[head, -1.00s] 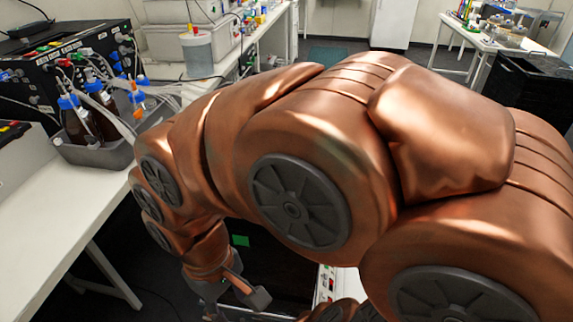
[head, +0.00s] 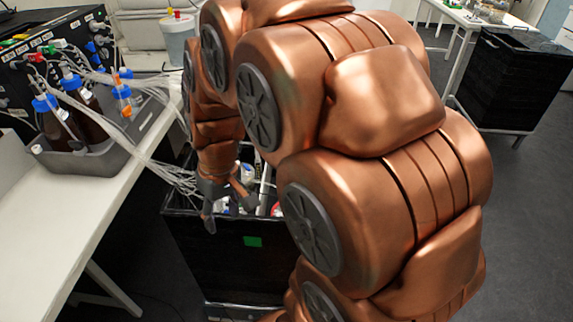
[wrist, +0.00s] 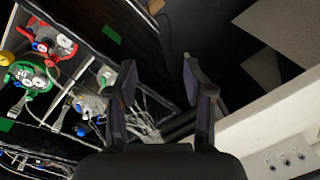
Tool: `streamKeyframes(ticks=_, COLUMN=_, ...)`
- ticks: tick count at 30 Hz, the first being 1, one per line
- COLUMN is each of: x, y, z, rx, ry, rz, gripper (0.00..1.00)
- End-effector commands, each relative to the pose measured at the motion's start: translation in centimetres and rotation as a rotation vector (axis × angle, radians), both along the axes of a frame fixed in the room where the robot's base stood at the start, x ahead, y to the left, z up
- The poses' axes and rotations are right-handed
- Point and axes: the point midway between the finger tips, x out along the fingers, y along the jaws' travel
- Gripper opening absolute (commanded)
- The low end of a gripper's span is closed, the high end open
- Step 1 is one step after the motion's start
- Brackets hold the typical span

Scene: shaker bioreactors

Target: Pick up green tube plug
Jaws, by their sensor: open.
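My gripper (head: 230,208) points down, open and empty, over the near edge of the black crate (head: 200,262). In the wrist view its two fingers (wrist: 158,80) are apart with nothing between them. A small green fitting (head: 48,49) shows on the black control box at the left of the head view, apart from my gripper. In the wrist view a green ring-shaped part (wrist: 33,76) lies inside the crate, left of the fingers. I cannot tell whether either is the green tube plug.
A grey tray (head: 95,163) with brown bottles stands on the white bench (head: 40,220). Clear tubes hang from it toward the crate. A red ring-shaped part (wrist: 66,45) lies in the crate. Another black crate (head: 510,75) stands at the right, with open floor before it.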

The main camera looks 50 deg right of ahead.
Motion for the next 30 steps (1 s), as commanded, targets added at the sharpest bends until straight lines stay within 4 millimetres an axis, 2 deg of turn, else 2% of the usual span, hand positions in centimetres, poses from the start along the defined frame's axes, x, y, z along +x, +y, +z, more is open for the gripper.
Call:
streamKeyframes(ticks=3, x=3.3, y=-2.7, z=-1.0, rx=0.014, ry=-0.039, rz=-0.016, gripper=0.52)
streamKeyframes(ticks=9, x=8.2, y=-8.0, z=-2.8, rx=0.019, ry=-0.117, rz=-0.034, gripper=0.52)
streamKeyframes(ticks=15, x=12.1, y=-14.4, z=-5.1, rx=0.006, ry=-0.193, rz=-0.054, gripper=0.52)
streamKeyframes(ticks=22, x=14.8, y=-23.0, z=-8.4, rx=-0.028, ry=-0.272, rz=-0.083, gripper=0.52)
streamKeyframes(ticks=30, x=15.5, y=-33.2, z=-12.7, rx=-0.093, ry=-0.346, rz=-0.116, gripper=0.52)
